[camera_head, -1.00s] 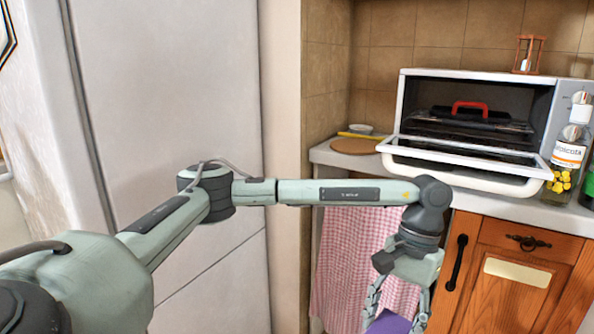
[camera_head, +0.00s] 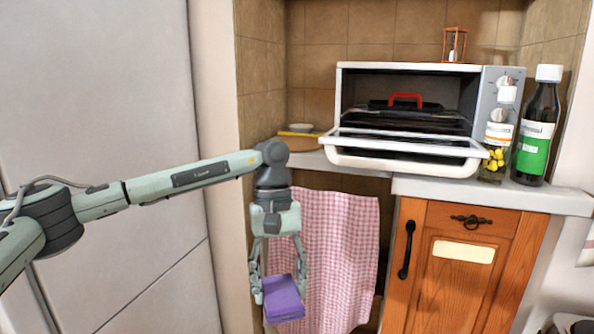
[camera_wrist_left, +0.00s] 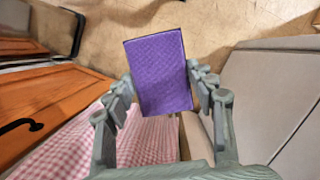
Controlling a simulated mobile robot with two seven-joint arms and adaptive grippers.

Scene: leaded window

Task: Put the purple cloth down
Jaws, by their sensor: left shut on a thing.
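The purple cloth (camera_head: 283,299) is a small folded rectangular pad. My left gripper (camera_head: 279,284) points down and is shut on it, in front of the pink checked towel. In the left wrist view the cloth (camera_wrist_left: 160,73) sits between the two fingers of the left gripper (camera_wrist_left: 161,88), with the floor beyond it. The cloth hangs in the air, below the level of the counter. My right gripper is not in view.
A toaster oven (camera_head: 410,68) with its door down stands on the counter (camera_head: 440,189). A brown bottle (camera_head: 537,125) and a jar (camera_head: 495,150) stand right of it. A pink checked towel (camera_head: 335,245) hangs below. A wooden cabinet (camera_head: 456,280) is at right.

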